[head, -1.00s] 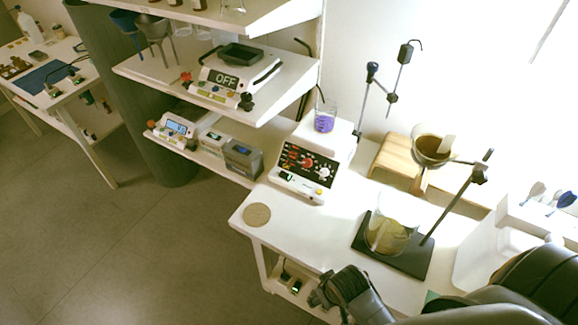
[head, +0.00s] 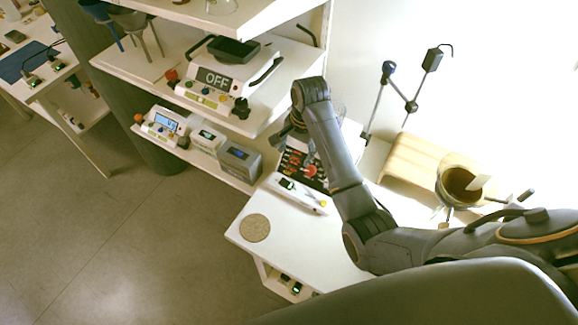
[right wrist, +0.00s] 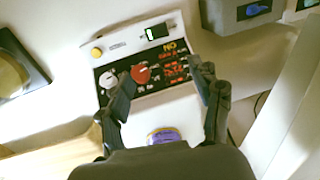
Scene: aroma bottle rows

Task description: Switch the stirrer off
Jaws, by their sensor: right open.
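The stirrer (head: 296,193) is a white unit with a black control panel, on the white bench, partly hidden by my right arm in the head view. My left gripper is not in view.
A shelf at left holds a hotplate-like unit (head: 214,79) reading OFF, with small boxes (head: 238,160) below. A round cork-coloured pad (head: 254,228) lies on the bench corner. A wooden stand (head: 410,163) and a bowl of brown stuff (head: 461,186) are to the right.

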